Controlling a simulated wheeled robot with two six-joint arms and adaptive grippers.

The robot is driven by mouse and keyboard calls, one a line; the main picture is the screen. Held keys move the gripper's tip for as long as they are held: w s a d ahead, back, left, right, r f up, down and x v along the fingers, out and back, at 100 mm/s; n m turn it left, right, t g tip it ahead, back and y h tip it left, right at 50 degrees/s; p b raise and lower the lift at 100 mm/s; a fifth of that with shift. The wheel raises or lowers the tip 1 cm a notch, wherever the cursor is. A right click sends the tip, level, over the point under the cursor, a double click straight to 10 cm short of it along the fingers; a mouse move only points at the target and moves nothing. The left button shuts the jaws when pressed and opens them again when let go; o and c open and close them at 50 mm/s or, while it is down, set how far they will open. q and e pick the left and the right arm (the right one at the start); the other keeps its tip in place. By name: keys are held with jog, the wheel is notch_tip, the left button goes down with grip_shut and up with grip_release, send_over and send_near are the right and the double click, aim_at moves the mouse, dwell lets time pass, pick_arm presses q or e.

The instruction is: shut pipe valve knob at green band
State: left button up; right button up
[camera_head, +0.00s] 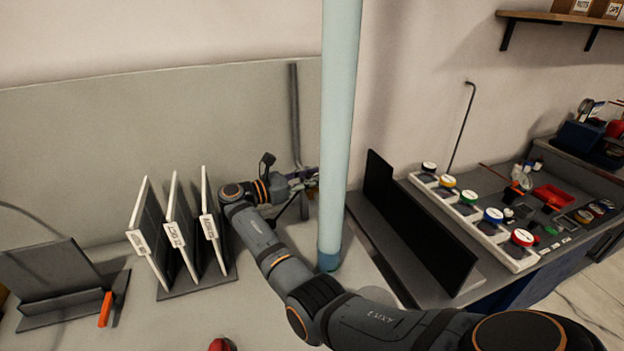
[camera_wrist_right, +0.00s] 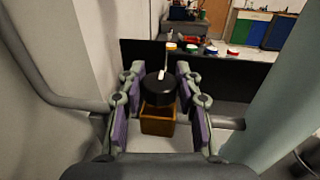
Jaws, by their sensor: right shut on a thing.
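The black valve knob (camera_wrist_right: 160,90) with a white pointer mark sits on a brass-coloured valve body (camera_wrist_right: 158,120) in the right wrist view. The pointer mark points away from the camera, toward the top of the picture. My right gripper (camera_wrist_right: 159,74) has its purple-padded fingers on both sides of the knob, shut on it. In the head view, my right gripper (camera_head: 304,183) is at the grey pipe (camera_head: 295,115) by the back panel, partly hidden by the pale blue post. I cannot make out the green band. My left gripper is not in view.
The pale blue post (camera_head: 339,130) stands close to my right gripper. Tilted white-edged panels (camera_head: 176,225) stand in a rack at left. A black upright panel (camera_head: 415,225) and a tray of coloured-topped gauges (camera_head: 478,218) are at right. A red object (camera_head: 220,345) shows at the bottom edge.

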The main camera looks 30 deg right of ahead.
aim_at(313, 175)
jog(key=shift+f, duration=0.1)
jog(key=o, duration=1.2)
jog(key=shift+d, duration=0.15)
notch_tip(313, 175, up, 10)
